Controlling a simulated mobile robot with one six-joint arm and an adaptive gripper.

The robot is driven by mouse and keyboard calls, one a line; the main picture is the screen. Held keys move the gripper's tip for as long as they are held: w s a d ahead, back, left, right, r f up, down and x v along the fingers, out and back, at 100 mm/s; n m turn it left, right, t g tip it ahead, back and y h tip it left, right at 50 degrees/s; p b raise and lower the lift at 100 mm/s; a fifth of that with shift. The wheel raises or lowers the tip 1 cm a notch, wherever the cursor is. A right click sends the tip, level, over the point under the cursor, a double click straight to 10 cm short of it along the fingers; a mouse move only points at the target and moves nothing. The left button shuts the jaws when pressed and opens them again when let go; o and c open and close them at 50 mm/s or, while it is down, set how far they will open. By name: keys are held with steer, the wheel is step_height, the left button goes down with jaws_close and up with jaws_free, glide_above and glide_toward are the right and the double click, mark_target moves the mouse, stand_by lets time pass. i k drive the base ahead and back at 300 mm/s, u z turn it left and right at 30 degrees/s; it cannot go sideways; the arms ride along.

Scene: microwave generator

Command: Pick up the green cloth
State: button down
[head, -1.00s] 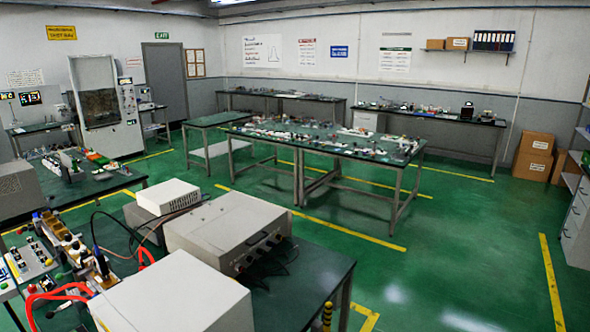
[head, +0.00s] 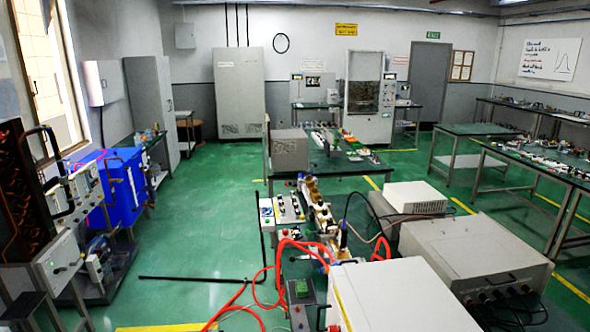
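I cannot make out a green cloth in the head view. The floor (head: 200,230) and several table tops are green, so a cloth on them is hard to tell apart at this distance. A small green item (head: 302,288) sits on a box at the bottom centre, but it looks like a hard part rather than cloth. My gripper is not in view.
A bench with beige instrument boxes (head: 405,298) and red hoses (head: 290,243) fills the front right. A blue machine (head: 112,185) stands at the left under a window. A black rod (head: 195,280) lies low across the floor. Open green floor lies left of centre.

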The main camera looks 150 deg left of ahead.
mark_target(301, 290)
steer(key=z, duration=0.35)
steer(key=k, duration=0.15)
steer(key=u, duration=2.65)
steer(key=k, duration=0.5)
steer(key=z, duration=0.6)
steer(key=k, duration=0.85)
steer(key=z, duration=0.3)
steer(key=i, duration=0.55)
steer(key=u, duration=0.05)
